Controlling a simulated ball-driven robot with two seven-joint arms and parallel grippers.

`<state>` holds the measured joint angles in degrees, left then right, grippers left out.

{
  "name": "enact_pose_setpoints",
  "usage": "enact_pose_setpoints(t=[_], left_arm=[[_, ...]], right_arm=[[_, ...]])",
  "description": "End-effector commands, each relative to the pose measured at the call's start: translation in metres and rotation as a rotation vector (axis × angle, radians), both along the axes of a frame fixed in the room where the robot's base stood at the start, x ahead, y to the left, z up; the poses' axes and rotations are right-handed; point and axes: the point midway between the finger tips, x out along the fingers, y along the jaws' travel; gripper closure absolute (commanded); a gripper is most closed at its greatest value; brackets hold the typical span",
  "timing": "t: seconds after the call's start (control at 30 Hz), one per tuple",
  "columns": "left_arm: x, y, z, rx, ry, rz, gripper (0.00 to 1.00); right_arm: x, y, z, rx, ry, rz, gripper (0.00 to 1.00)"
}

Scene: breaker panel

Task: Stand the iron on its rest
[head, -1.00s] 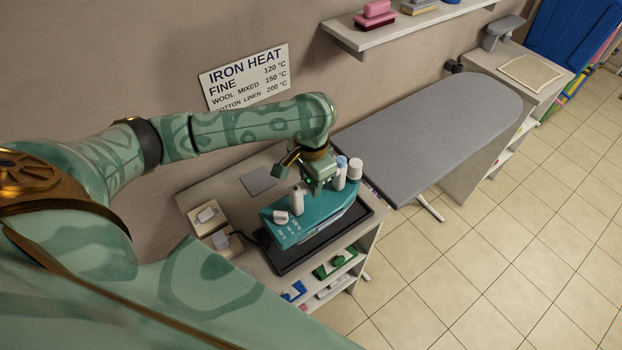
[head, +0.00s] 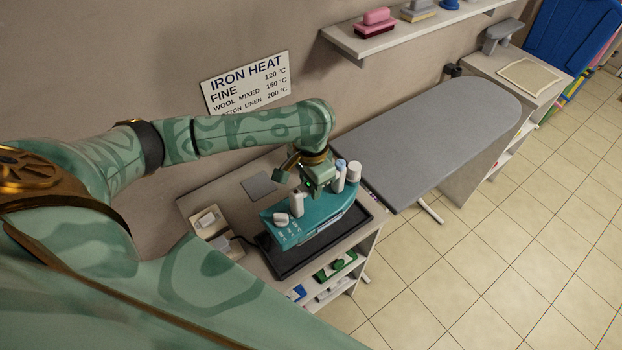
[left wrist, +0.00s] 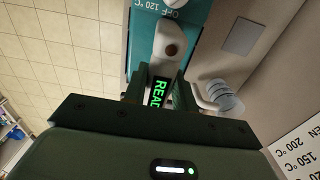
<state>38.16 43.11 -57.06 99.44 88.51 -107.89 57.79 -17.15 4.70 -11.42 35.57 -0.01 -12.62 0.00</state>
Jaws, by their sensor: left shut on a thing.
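The iron (head: 310,220) has a teal body with white parts on top and sits at or just over the black tray (head: 330,251) on the cabinet; I cannot tell if they touch. My left gripper (head: 318,186) is over the top of the iron, shut on its handle. In the left wrist view, the gripper (left wrist: 160,95) closes around a part with a lit green display, beside a white post with a brown dot. The teal body of the iron (left wrist: 201,20) shows behind with heat markings. The handle is mostly hidden by the jaws. My right gripper is out of view.
A white bottle with a blue top (head: 340,178) and a white cylinder (head: 354,172) stand close behind the gripper. A grey ironing board (head: 430,140) lies to the right. A heat sign (head: 247,82) is on the wall. Sockets (head: 208,219) sit at the left of the cabinet top.

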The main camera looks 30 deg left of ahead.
Motion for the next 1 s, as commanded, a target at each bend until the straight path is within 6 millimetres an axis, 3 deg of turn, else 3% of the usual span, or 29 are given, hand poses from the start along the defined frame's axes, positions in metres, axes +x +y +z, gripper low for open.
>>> enact_pose_setpoints(t=[1.0], left_arm=[[0.001,-0.001,-0.060,-0.003,-0.002,0.000,1.00]], right_arm=[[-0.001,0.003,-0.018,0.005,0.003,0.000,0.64]])
